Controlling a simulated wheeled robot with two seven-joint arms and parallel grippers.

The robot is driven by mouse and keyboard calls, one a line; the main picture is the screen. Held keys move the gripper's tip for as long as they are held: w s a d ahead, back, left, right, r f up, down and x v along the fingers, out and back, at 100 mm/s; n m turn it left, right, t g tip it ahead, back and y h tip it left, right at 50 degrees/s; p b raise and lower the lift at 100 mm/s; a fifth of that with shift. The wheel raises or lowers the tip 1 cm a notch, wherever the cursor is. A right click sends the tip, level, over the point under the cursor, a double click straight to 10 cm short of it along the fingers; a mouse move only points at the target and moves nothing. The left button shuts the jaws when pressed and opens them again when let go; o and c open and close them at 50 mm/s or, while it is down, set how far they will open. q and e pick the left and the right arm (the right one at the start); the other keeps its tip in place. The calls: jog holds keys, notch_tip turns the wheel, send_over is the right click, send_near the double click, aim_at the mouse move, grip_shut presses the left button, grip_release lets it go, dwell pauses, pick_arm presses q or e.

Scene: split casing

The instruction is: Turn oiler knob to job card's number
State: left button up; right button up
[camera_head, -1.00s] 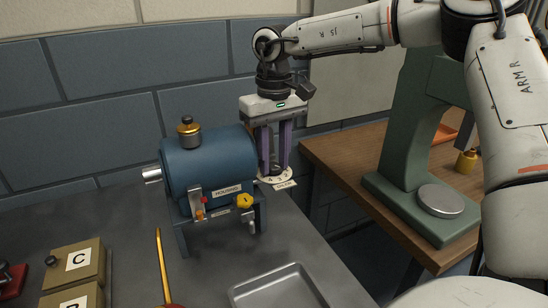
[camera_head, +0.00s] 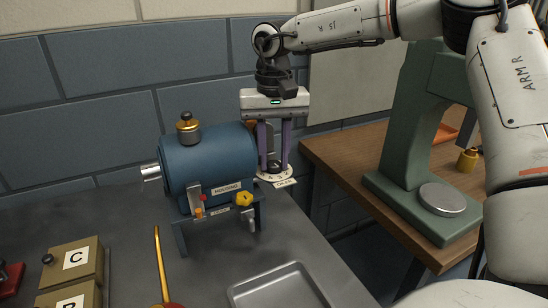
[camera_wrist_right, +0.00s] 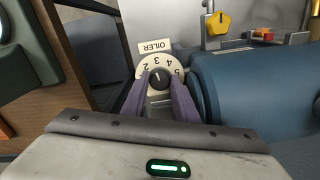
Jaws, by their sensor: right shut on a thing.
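The oiler is a cream dial (camera_wrist_right: 148,66) with black numbers, several of them readable, and an OILER label (camera_wrist_right: 154,46). A dark round knob (camera_wrist_right: 160,76) with a pale pointer line sits at its centre; I cannot tell exactly which number the line meets. In the head view the dial (camera_head: 265,179) is beside the right end of the blue housing (camera_head: 205,160). My right gripper (camera_head: 275,167) points down over it, its purple fingers shut on the knob from both sides. My left gripper is out of view. I see no job card that I can identify.
A yellow knob (camera_head: 243,199) and a red-tipped fitting are on the housing's front. A metal tray (camera_head: 238,294) lies in front. Boxes marked with letters (camera_head: 75,258) and an oil can spout (camera_head: 160,262) are at left. A green press (camera_head: 395,150) stands on the wooden table at right.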

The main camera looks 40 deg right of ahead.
aim_at(274, 163)
jog(key=shift+m, duration=0.8)
jog(key=shift+r, duration=0.1)
jog(key=o, duration=0.8)
notch_tip(274, 163, up, 10)
jog(key=shift+r, duration=0.15)
